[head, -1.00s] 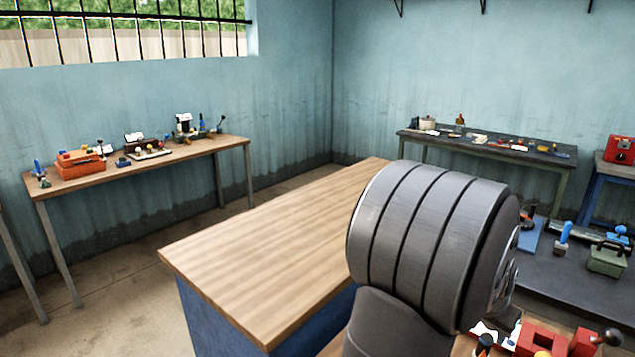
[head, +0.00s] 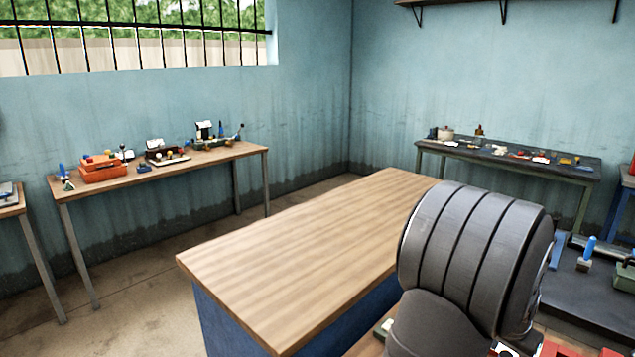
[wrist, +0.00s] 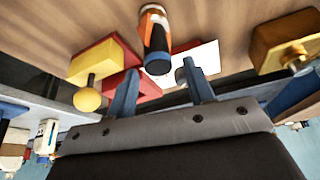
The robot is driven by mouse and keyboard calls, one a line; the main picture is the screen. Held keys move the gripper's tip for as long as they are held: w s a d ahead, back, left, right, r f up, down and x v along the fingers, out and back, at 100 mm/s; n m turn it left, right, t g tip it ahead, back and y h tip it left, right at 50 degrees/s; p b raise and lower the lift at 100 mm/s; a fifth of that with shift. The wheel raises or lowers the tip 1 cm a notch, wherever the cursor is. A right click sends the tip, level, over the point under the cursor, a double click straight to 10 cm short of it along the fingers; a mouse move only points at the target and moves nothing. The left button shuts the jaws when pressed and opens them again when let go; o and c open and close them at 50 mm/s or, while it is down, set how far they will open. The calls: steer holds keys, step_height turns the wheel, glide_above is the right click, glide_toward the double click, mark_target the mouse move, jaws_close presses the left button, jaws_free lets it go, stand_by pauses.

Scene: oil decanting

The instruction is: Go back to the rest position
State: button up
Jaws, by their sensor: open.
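My gripper (wrist: 160,66) shows in the wrist view with its two blue-grey fingers spread apart and nothing held between them. A bottle (wrist: 155,35) with orange, white and dark bands lies beyond the fingers in the picture, close to the gap between them; I cannot tell its distance. In the head view a thick grey ribbed link of my arm fills the lower right, and my gripper is not visible there.
In the wrist view, a red and yellow object (wrist: 97,60), a white sheet (wrist: 207,57) and a yellow block (wrist: 285,40) lie around the fingers. The wooden-topped bench (head: 300,255) is bare where visible. Cluttered benches stand at left (head: 215,155) and back right (head: 480,152).

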step_height(320, 180, down, 2)
steer(key=shift+f, duration=0.25)
steer(key=v, duration=1.2)
steer(key=x, duration=1.2)
steer(key=shift+f, duration=0.35)
steer(key=r, duration=0.5)
steer(key=shift+s+d, duration=0.1)
steer(key=shift+s, duration=0.1)
steer(key=s+d+r, duration=0.2)
steer(key=s+r, duration=0.5)
steer(key=s, duration=0.4)
steer(key=w+a+r+n+y, duration=0.1)
steer(key=w+a+n, duration=0.3)
steer(key=w+a, duration=0.9)
steer(key=w+a+r+n+t+y, duration=0.1)
steer(key=w+a+r+n, duration=0.2)
steer(key=w+a, duration=0.9)
steer(key=a+n, duration=0.1)
steer(key=a, duration=0.4)
steer(key=shift+w+r+t+y, duration=0.3)
steer(key=shift+w, duration=0.1)
